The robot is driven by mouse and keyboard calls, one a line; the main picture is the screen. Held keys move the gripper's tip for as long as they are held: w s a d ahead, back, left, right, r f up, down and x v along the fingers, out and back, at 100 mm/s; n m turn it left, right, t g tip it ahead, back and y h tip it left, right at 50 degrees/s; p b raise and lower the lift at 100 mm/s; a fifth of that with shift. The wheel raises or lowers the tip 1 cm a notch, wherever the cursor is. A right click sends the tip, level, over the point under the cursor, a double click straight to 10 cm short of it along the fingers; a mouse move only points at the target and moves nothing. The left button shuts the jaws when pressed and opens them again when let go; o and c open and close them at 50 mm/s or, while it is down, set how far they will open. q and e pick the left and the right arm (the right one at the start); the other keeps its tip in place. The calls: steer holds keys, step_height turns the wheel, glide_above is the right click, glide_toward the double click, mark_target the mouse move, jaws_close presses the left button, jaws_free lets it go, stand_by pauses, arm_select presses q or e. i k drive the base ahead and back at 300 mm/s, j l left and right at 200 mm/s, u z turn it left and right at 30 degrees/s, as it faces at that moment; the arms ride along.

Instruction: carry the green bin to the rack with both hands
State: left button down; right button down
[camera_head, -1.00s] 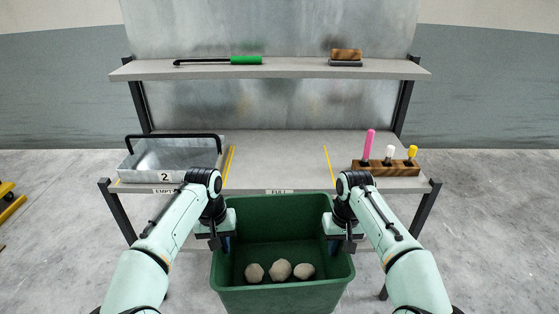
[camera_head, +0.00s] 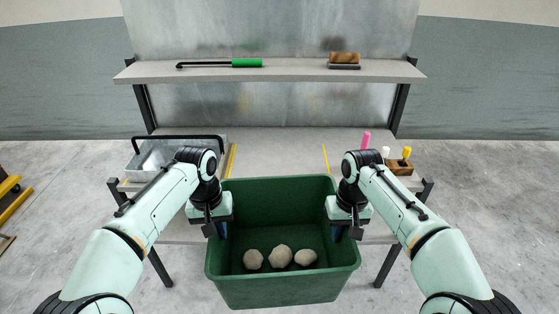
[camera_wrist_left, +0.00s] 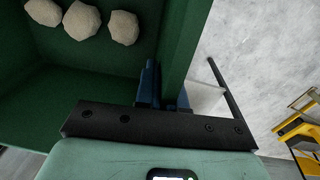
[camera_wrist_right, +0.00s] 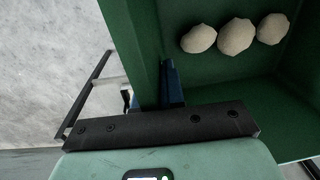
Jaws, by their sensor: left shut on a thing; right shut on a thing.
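The green bin (camera_head: 282,291) is held level in front of the rack, with three round beige lumps (camera_head: 281,256) on its floor. My left gripper (camera_head: 221,229) is shut on the bin's left wall; in the left wrist view its blue fingers (camera_wrist_left: 163,95) straddle the wall. My right gripper (camera_head: 340,231) is shut on the right wall; its fingers also show in the right wrist view (camera_wrist_right: 163,90). The rack's lower shelf (camera_head: 275,150) is behind the bin, with two yellow lines marking a bare section. The bin's far rim hides the shelf's front edge.
A grey metal tray with a black handle (camera_head: 150,160) stands on the shelf's left. A wooden block (camera_head: 398,168) with pink, white and yellow pegs stands on its right. The upper shelf (camera_head: 290,70) holds a green-handled tool (camera_head: 246,63) and a wooden-backed brush (camera_head: 345,58).

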mark_target(280, 163)
steer(key=i, duration=1.65)
